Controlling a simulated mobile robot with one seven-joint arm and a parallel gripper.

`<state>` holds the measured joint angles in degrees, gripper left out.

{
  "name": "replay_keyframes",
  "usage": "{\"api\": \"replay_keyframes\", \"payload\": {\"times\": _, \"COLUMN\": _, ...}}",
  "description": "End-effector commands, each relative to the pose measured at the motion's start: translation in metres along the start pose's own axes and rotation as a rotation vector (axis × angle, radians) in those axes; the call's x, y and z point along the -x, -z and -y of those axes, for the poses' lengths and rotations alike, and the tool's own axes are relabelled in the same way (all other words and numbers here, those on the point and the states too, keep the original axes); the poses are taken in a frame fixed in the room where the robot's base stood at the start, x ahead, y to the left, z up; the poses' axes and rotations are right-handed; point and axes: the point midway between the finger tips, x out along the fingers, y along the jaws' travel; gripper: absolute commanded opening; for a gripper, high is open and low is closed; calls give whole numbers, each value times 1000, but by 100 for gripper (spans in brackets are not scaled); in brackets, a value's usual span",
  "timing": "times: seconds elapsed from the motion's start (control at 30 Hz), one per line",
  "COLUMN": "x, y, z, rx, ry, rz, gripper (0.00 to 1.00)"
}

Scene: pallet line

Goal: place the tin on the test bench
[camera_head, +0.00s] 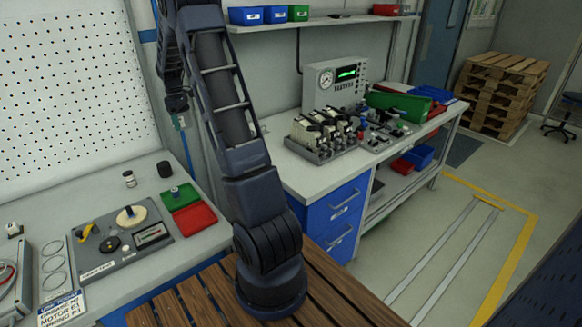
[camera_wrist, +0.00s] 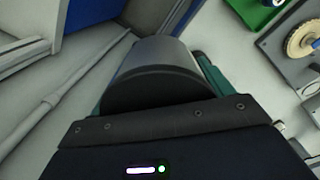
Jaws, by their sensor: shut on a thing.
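A dark grey cylinder, which I take to be the tin (camera_wrist: 160,60), fills the middle of the wrist view. My gripper (camera_wrist: 152,86) is shut on it, with teal fingers showing at its sides. In the head view my gripper (camera_head: 177,103) hangs at the upper left, small and dark, and I cannot make out the tin there. A grey-topped bench (camera_head: 288,168) with blue drawers carries a gauge box (camera_head: 335,84) with a green display. A second bench (camera_head: 112,196) stands at the left. No label shows which one is the test bench.
The right bench holds a rack of parts (camera_head: 325,135) and a green bin (camera_head: 398,104); its near left corner is bare. The left bench holds a fixture board (camera_head: 160,232), a red tray (camera_head: 195,221), a black cylinder (camera_head: 165,169) and a small jar (camera_head: 129,179).

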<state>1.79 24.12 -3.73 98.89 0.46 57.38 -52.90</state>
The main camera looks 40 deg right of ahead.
Motion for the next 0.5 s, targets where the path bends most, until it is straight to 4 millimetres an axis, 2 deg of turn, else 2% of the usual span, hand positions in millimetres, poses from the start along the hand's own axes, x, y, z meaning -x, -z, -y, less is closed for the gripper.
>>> {"api": "replay_keyframes", "payload": {"times": 0.03, "x": 0, "y": -21, "z": -11, "rx": -47, "ry": 0, "rz": -1, "gripper": 40}}
{"api": "replay_keyframes", "payload": {"times": 0.2, "x": -2, "y": -88, "z": -37, "rx": -198, "ry": 2, "rz": 0, "gripper": 40}}
{"api": "replay_keyframes", "payload": {"times": 0.5, "x": -7, "y": -212, "z": -64, "rx": -471, "ry": 6, "rz": -2, "gripper": 40}}
